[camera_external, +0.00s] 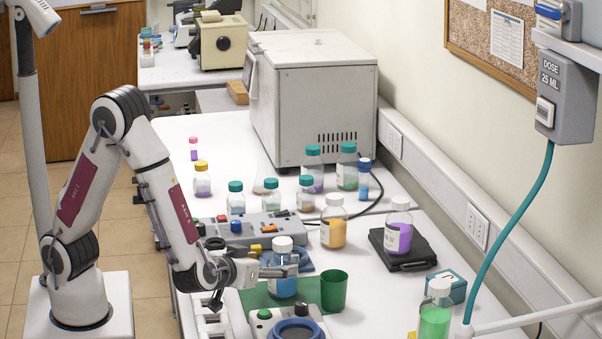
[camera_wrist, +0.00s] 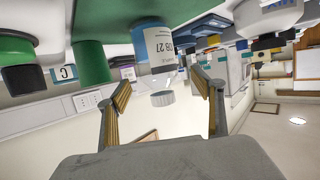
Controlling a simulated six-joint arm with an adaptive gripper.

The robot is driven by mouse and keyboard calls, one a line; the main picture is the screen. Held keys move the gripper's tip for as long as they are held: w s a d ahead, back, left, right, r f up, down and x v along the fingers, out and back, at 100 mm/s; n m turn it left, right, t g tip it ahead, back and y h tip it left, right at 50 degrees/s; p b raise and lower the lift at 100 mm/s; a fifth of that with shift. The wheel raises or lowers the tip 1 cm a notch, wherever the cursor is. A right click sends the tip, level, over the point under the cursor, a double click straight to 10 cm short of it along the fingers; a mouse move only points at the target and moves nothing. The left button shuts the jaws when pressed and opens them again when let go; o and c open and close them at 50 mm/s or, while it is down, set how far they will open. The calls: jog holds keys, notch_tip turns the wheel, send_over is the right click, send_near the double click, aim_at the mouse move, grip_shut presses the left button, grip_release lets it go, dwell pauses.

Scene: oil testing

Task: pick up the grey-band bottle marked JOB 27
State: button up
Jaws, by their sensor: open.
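The JOB 27 bottle (camera_wrist: 158,45) shows upside down in the wrist view, its label partly readable as "OB 27". Its white cap (camera_wrist: 162,98) lies between my fingers in that view. In the external view, a white-capped bottle of blue liquid (camera_external: 284,287) stands upright on a green mat (camera_external: 255,298), right at my gripper. My gripper (camera_wrist: 162,84) is open, with one finger on each side of the cap and upper bottle. It also shows in the external view (camera_external: 278,267). I cannot tell whether the fingers touch the glass.
A green cup (camera_external: 334,290) stands close on the bottle's right. A device with a green button (camera_external: 289,322) is in front. A grey control box (camera_external: 243,229) and an orange-liquid bottle (camera_external: 333,230) stand behind. A purple-liquid bottle (camera_external: 398,235) sits on a black scale (camera_external: 420,257).

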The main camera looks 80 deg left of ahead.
aim_at(283, 262)
jog(key=shift+w, duration=0.1)
jog(key=shift+x, duration=2.55)
jog(key=shift+w+d+r, duration=0.1)
grip_shut()
